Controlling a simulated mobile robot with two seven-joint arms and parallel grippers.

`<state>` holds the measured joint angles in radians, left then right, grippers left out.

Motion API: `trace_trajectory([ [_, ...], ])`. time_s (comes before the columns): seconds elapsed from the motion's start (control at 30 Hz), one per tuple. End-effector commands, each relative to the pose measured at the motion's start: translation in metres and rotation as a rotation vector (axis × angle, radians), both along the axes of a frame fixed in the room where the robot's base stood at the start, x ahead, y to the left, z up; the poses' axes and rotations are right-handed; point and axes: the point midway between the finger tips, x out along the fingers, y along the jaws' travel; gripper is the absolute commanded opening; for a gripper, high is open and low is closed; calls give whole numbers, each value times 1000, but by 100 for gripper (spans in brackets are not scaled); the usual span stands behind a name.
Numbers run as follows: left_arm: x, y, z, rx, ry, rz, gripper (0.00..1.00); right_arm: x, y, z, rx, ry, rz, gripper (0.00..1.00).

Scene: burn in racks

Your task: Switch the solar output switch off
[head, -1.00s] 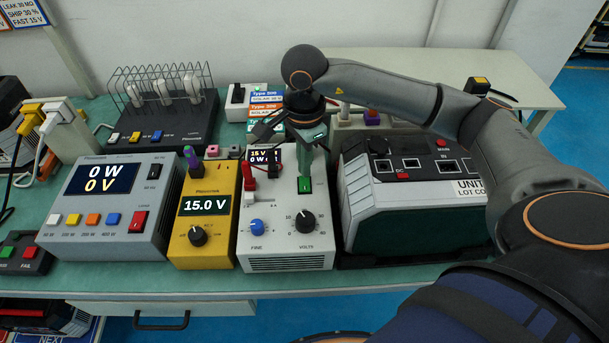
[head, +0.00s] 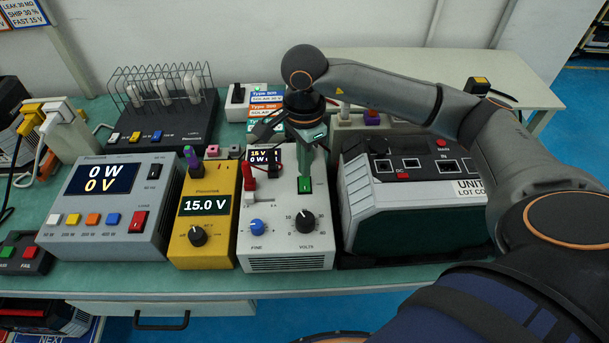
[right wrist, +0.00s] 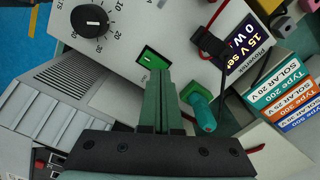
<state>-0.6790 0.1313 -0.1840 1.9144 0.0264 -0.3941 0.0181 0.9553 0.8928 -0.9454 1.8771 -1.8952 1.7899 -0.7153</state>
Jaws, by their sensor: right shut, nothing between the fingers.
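The solar supply (head: 285,235) is a white box with a small display, a blue FINE knob and a black VOLTS knob. Its green output switch (head: 305,185) is on the front, above the VOLTS knob. The switch also shows in the right wrist view (right wrist: 152,59). My right gripper (head: 305,172) is shut and empty, its fingertips just at the upper edge of the switch. In the right wrist view the closed fingers (right wrist: 158,80) end at the switch's edge; whether they touch it I cannot tell. My left gripper is not in view.
A yellow meter (head: 205,215) reading 15.0 V and a grey load box (head: 110,205) stand to the left. A green-and-grey unit (head: 415,195) stands close on the right. A red plug and a green plug (right wrist: 203,115) sit near my fingers.

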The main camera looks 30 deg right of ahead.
Motion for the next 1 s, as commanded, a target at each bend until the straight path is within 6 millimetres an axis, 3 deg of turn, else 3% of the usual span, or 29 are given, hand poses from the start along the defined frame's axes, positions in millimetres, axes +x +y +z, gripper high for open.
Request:
trace_trajectory([
  [1.0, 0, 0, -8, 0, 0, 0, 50, 0, 0, -9, 0, 0, 0, 0],
])
